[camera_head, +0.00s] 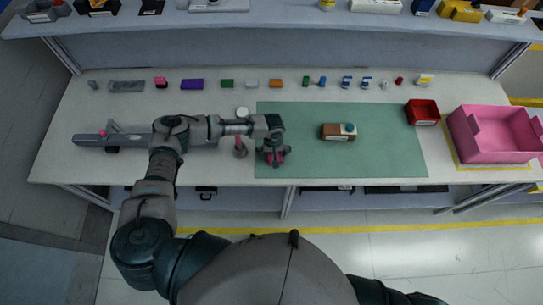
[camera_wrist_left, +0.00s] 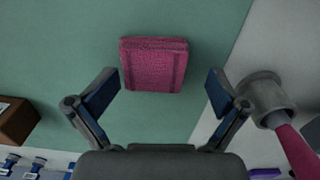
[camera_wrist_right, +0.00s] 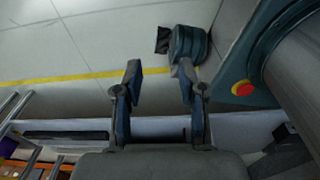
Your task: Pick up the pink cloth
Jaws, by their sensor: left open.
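The pink cloth (camera_wrist_left: 154,65) lies folded into a small square on the green mat (camera_wrist_left: 60,60), near the mat's left end in the head view. My left gripper (camera_wrist_left: 163,88) is open, with its fingers apart on either side of the cloth's near edge in the left wrist view. It is above the cloth and not closed on it. In the head view the left gripper (camera_head: 272,158) covers most of the cloth, with pink showing around the fingers. My right gripper (camera_wrist_right: 160,72) is open and empty, over the floor away from the table.
A brown box (camera_head: 339,132) sits on the green mat. A red bin (camera_head: 422,113) and a pink crate (camera_head: 490,150) stand at the right. Several small items line the table's back.

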